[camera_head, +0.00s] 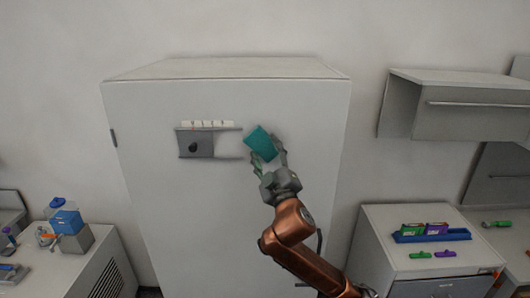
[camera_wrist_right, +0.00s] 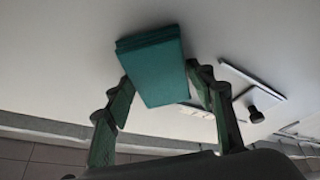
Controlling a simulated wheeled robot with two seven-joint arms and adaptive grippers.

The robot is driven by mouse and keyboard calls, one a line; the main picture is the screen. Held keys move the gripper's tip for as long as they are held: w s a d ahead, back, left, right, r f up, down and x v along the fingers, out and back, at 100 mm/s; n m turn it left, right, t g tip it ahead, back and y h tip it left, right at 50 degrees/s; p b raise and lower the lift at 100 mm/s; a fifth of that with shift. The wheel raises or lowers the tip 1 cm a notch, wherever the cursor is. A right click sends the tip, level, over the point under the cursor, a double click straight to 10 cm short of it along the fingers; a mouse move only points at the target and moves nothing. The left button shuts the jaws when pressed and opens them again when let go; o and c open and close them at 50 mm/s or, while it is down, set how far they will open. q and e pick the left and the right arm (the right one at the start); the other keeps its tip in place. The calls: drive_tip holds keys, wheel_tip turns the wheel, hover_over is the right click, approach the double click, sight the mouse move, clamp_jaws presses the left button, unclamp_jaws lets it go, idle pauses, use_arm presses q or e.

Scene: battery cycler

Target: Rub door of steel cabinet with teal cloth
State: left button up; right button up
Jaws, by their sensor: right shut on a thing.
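The steel cabinet (camera_head: 230,240) is a tall pale box against the wall, and its door faces me. A dark grey latch plate with a black knob (camera_head: 194,147) sits on the door's upper left part. The teal cloth (camera_head: 261,143) is a folded pad at the upper right of the door, right of the latch plate. My right gripper (camera_head: 268,160) is shut on the cloth; in the right wrist view the cloth (camera_wrist_right: 152,65) sits between the two fingers, close to the pale door surface. I cannot tell whether it touches the door. My left gripper is out of view.
A low cabinet (camera_head: 375,230) at right carries a blue tray (camera_head: 432,234) with green and purple items. A wall cabinet (camera_head: 455,112) hangs above it. A bench at left holds a blue container (camera_head: 66,220).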

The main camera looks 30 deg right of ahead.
drive_tip(key=shift+s+d, duration=1.15)
drive_tip(key=shift+d, duration=0.5)
drive_tip(key=shift+w+a+p, duration=0.35)
drive_tip(key=shift+w+a, duration=0.25)
drive_tip(key=shift+a, duration=0.2)
drive_tip(key=shift+w+a+p, duration=0.35)
drive_tip(key=shift+w+a, duration=0.25)
drive_tip(key=shift+a, duration=0.2)
drive_tip(key=shift+s+a+p, duration=0.35)
drive_tip(key=shift+s+a, duration=0.1)
drive_tip(key=shift+s, duration=0.15)
drive_tip(key=shift+s+a+p, duration=0.2)
drive_tip(key=shift+s+a, duration=0.15)
drive_tip(key=shift+s, duration=0.3)
drive_tip(key=shift+s+a+p, duration=0.2)
drive_tip(key=shift+s+a, duration=0.15)
drive_tip(key=shift+s, duration=0.25)
drive_tip(key=shift+s+a, duration=0.35)
drive_tip(key=shift+s, duration=0.25)
